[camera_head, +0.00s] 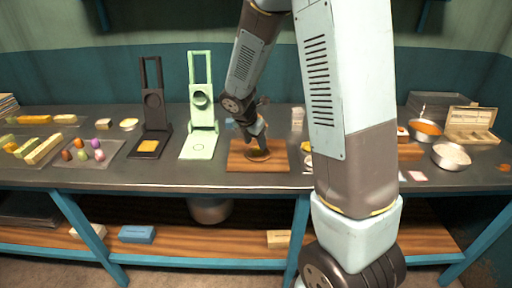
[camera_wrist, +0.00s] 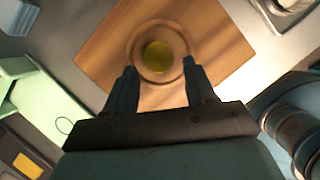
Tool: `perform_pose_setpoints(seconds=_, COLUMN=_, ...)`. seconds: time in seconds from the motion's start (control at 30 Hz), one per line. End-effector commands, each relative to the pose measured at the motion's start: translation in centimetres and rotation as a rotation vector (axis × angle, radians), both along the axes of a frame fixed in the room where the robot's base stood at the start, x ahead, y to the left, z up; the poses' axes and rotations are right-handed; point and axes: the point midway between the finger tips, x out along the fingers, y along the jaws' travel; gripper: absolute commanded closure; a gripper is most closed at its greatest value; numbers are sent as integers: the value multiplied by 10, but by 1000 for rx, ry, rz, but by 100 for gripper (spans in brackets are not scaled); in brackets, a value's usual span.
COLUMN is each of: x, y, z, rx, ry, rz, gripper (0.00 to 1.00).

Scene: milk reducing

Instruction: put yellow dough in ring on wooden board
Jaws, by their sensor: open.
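The wooden board (camera_head: 240,164) lies on the counter near the middle of the head view; it also fills the upper middle of the wrist view (camera_wrist: 107,50). On it is a round wooden ring (camera_wrist: 184,30). The yellow dough (camera_wrist: 158,57) is a small round lump inside the ring, seen from above. My gripper (camera_wrist: 158,80) is open, its two dark fingers pointing at the ring with nothing between them. In the head view my gripper (camera_head: 260,150) is above the ring and hides much of it and the dough. I cannot tell the exact height.
A pale green press (camera_head: 199,105) stands just left of the board, and a dark press (camera_head: 152,105) farther left with a yellow square on its base. A tray of coloured lumps (camera_head: 88,150) is at left. Bowls (camera_head: 451,156) and an open box (camera_head: 472,125) are at right.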

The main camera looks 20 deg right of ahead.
Motion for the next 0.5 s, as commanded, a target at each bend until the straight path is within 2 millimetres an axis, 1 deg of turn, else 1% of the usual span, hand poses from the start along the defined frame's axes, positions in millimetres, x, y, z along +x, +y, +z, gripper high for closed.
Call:
perform_pose_setpoints(seconds=0.03, x=-1, y=3, z=10, rx=1, ry=-4, rz=2, gripper=45)
perform_pose_setpoints(seconds=0.2, x=-8, y=13, z=39, rx=1, ry=-5, rz=2, gripper=45)
perform_pose_setpoints(seconds=0.4, x=-14, y=21, z=64, rx=0, ry=-6, rz=2, gripper=45)
perform_pose_setpoints(seconds=0.5, x=-16, y=23, z=71, rx=1, ry=-5, rz=2, gripper=45)
